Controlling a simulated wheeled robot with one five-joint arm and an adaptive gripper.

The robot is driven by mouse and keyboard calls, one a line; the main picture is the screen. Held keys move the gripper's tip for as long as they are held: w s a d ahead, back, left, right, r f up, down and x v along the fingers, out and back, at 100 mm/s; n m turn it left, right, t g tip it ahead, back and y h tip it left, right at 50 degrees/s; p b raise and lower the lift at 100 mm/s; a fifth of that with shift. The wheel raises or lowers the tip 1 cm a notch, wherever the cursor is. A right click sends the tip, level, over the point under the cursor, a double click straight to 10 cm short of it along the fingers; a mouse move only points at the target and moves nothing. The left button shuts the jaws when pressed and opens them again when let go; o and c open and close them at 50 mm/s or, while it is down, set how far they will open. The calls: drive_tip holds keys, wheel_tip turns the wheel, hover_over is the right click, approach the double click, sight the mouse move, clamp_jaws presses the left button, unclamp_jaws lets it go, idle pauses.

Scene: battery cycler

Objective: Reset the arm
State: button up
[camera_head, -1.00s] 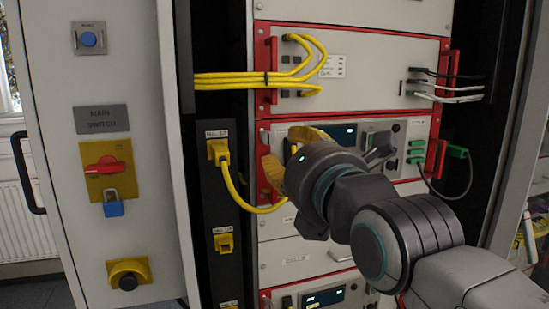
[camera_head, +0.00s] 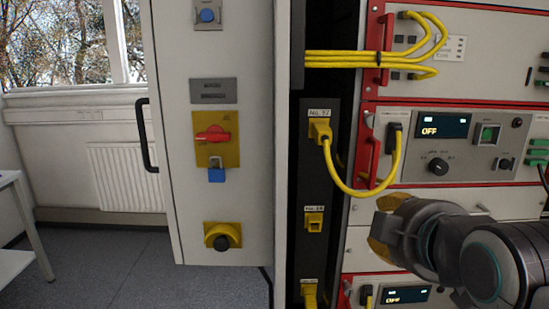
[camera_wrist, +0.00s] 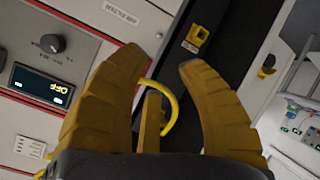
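My gripper (camera_head: 384,232) is at the lower right in the head view, in front of the rack's lower panels. A yellow cable (camera_head: 349,188) hangs in a loop from the socket marked No. 57 to the rack unit whose display (camera_head: 440,125) reads OFF. Part of a yellow cable (camera_wrist: 171,110) shows behind the fingers in the wrist view. I cannot tell how far the fingers are from the panel.
The cabinet door with a red main switch (camera_head: 212,135), blue padlock (camera_head: 216,174) and black knob (camera_head: 221,241) stands left of the rack. An empty yellow socket (camera_head: 313,223) is below No. 57. Open floor (camera_head: 110,265) lies at the left, beside a white table (camera_head: 22,230).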

drive_tip(key=s+f+m+g, duration=0.4)
drive_tip(key=s+f, duration=0.3)
drive_tip(key=f, duration=0.5)
drive_tip(key=s+f+m+g, duration=0.5)
drive_tip(key=s+f, duration=0.2)
drive_tip(key=f, duration=0.4)
drive_tip(key=shift+s+f, duration=0.3)
drive_tip(key=shift+f, duration=0.05)
drive_tip(key=shift+s+d, duration=0.1)
